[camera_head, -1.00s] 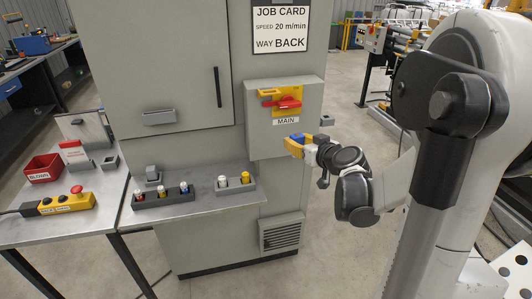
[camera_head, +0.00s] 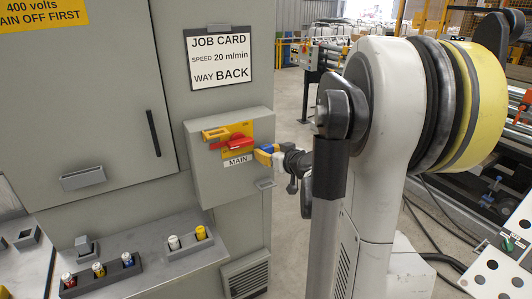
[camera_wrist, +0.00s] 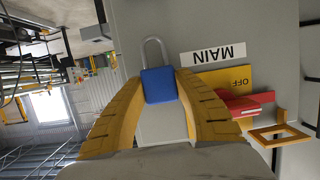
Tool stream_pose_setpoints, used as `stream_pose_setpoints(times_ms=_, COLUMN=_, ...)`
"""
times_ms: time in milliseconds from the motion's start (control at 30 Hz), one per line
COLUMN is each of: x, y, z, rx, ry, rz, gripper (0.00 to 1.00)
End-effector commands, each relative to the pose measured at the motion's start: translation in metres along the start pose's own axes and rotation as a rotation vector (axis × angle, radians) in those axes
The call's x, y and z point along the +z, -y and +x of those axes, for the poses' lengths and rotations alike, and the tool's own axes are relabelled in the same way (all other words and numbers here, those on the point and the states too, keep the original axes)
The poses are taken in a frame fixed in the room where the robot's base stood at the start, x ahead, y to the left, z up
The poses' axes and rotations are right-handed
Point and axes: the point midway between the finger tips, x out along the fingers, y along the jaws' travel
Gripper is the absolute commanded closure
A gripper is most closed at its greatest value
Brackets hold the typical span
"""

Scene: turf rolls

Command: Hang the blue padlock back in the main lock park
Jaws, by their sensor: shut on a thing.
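The blue padlock (camera_wrist: 160,85) is between the fingers of my gripper (camera_wrist: 158,98), which is shut on it. Its grey shackle (camera_wrist: 153,42) points away from the palm, and I see no contact with anything else. A small grey bracket (camera_head: 265,184) sticks out at the box's lower right, below my gripper. It may be the lock park; no label shows on it.
The red switch handle (camera_head: 230,143) and yellow hasp (camera_head: 214,133) stick out of the box, left of my gripper. Below is a grey bench (camera_head: 150,280) with small coloured items in holders (camera_head: 100,277). Open floor lies right of the cabinet.

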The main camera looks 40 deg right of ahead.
Motion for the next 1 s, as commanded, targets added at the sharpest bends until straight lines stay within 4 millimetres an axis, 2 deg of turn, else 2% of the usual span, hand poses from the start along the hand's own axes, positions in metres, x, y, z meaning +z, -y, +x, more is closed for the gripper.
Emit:
stream_pose_setpoints(times_ms=600, x=0.05, y=0.0, z=0.015, rx=0.0, ry=0.0, rz=0.0, gripper=1.0)
stream_pose_setpoints(times_ms=1000, x=0.055, y=0.0, z=0.017, rx=0.0, ry=0.0, rz=0.0, gripper=1.0)
